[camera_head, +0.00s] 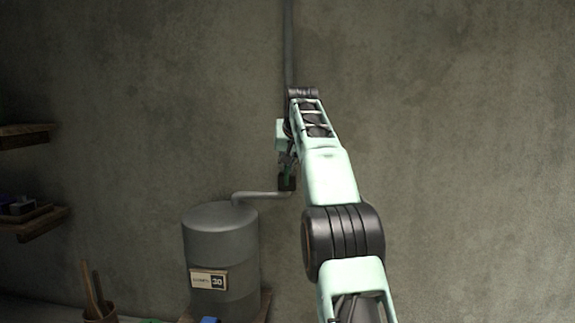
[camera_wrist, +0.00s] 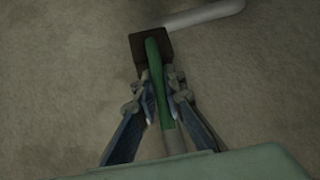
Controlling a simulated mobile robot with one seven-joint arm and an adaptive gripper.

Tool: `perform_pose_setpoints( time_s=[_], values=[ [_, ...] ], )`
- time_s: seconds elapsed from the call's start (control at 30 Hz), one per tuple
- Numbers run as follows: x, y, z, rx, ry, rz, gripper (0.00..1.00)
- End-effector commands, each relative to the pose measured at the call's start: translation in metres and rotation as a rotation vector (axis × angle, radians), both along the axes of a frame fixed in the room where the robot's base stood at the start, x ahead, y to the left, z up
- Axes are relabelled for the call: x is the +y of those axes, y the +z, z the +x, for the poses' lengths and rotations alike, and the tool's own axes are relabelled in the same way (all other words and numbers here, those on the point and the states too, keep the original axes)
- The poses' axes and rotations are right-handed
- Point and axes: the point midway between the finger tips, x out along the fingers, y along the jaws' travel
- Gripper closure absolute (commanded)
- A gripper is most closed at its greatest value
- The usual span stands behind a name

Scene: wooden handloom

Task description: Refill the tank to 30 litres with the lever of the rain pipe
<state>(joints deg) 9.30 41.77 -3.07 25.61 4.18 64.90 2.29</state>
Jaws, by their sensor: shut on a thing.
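The grey tank (camera_head: 205,250) stands against the wall, left of my arm, with a plate (camera_head: 209,280) on its front that reads 30. The rain pipe (camera_head: 289,45) comes down the wall behind my arm. A thin grey spout (camera_head: 262,194) bends from it to the tank's top. The green lever (camera_wrist: 153,58) lies across a dark square block (camera_wrist: 136,47) in the wrist view, with the spout (camera_wrist: 205,14) leaving to the upper right. My gripper (camera_wrist: 160,98) is shut on the lever, a finger at each side. In the head view my arm mostly hides the lever.
Wooden shelves (camera_head: 28,228) with small items are on the left wall. A pot with upright sticks (camera_head: 97,305) is at the lower left. Under the tank shows the edge of a wooden stand (camera_head: 265,306). The wall right of my arm is bare.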

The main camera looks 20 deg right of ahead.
Motion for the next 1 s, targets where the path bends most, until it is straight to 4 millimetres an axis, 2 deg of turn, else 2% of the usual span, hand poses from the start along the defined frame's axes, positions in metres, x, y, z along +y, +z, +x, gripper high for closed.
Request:
perform_pose_setpoints(
  time_s=[0.3,0.83,0.87,1.0],
  values=[
    [0.0006,-0.0001,0.0004,0.025,0.003,-0.062,1.0],
    [0.0003,-0.0011,-0.0001,0.032,0.003,-0.073,1.0],
    [0.0003,-0.0011,0.0,0.032,0.003,-0.073,0.87],
    [0.0003,-0.001,0.0,0.032,0.002,-0.072,0.72]
  ],
)
